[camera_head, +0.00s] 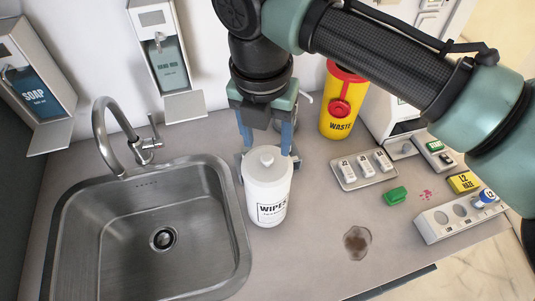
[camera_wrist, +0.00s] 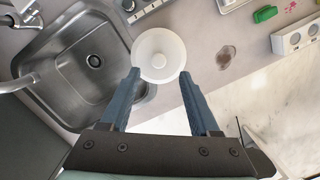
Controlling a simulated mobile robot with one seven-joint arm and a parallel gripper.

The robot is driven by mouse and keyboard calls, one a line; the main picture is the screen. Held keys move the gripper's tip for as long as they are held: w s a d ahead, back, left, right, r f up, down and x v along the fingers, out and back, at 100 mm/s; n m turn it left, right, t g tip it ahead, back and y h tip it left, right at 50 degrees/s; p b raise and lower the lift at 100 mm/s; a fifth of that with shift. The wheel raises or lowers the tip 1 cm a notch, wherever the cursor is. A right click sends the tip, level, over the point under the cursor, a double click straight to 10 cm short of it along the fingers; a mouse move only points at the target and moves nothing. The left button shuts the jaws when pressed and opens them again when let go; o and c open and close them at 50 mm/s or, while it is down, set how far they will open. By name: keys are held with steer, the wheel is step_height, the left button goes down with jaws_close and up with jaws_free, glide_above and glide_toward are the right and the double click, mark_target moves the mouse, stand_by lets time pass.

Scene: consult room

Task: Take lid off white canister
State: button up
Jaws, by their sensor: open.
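The white canister (camera_head: 268,200), labelled WIPES, stands upright on the counter just right of the sink. Its white lid (camera_head: 266,162) with a round knob is on top. In the wrist view the lid (camera_wrist: 158,55) shows from above as a white disc with the knob at its centre. My gripper (camera_head: 266,150) is open and points down over the canister, its two blue fingers around the level of the lid's knob. In the wrist view the fingertips of my gripper (camera_wrist: 160,74) lie left and right of the lid's near part. I cannot tell whether they touch it.
A steel sink (camera_head: 80,235) with a faucet (camera_head: 105,130) is at left. A yellow waste bin (camera_head: 337,115), a tray (camera_head: 347,180) of small bottles, a green block (camera_head: 395,196) and a white holder (camera_head: 435,229) are at right. A brown stain (camera_head: 357,242) marks the counter.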

mark_target(267, 157)
steer(key=f, duration=0.3)
steer(key=w+f+p, duration=0.1)
steer(key=f, duration=0.1)
jaws_close()
